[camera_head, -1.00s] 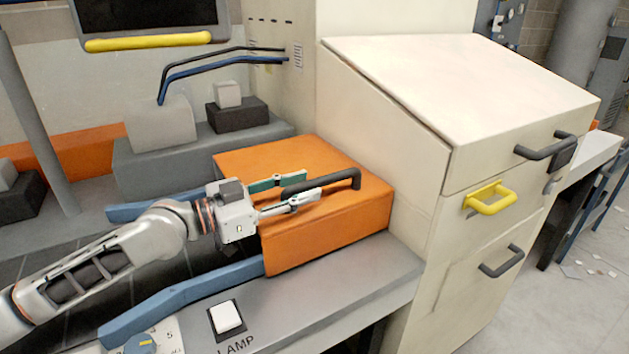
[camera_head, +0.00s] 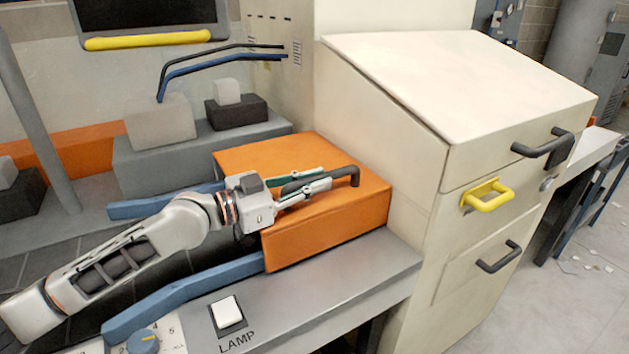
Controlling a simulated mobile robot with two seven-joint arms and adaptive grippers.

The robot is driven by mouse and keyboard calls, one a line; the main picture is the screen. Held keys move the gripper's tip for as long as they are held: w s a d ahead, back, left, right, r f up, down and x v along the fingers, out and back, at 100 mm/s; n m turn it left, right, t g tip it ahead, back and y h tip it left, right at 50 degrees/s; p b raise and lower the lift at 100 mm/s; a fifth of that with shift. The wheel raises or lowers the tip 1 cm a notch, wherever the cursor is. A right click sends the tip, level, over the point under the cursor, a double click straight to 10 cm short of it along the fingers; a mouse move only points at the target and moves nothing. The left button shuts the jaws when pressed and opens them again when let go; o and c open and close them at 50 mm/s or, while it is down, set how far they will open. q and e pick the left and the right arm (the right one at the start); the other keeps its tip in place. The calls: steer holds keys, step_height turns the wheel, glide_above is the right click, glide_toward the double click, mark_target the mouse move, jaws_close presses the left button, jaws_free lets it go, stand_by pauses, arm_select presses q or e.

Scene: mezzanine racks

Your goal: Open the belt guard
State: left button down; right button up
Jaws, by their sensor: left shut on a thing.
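The belt guard (camera_head: 335,222) is an orange box-shaped cover over the belt, beside the cream cabinet. It sits down, and no gap shows under it. A dark bar handle (camera_head: 345,172) runs along its top. My left gripper (camera_head: 308,184) reaches in from the left above the guard. Its two fingers lie on either side of the handle and are shut on it. The fingers hide part of the handle. My right gripper is not in view.
The cream cabinet (camera_head: 390,150) stands close on the guard's right, with a yellow handle (camera_head: 487,196) and dark handles on its front. Blue rails (camera_head: 180,295) flank the dark belt. A lamp switch (camera_head: 228,312) and blue knob (camera_head: 143,342) are at the front.

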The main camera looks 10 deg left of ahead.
arm_select(q)
steer(key=shift+r, duration=0.4)
steer(key=w+a+r+n+p, duration=0.2)
steer(key=w+r+n, duration=0.1)
steer(key=r, duration=0.5)
steer(key=w+a+r+n+p, duration=0.2)
steer(key=w+a+r+n, duration=0.1)
steer(key=r, duration=0.6)
steer(key=shift+w+a+r+n, duration=0.25)
steer(key=shift+w+n, duration=0.25)
steer(key=shift+w, duration=0.15)
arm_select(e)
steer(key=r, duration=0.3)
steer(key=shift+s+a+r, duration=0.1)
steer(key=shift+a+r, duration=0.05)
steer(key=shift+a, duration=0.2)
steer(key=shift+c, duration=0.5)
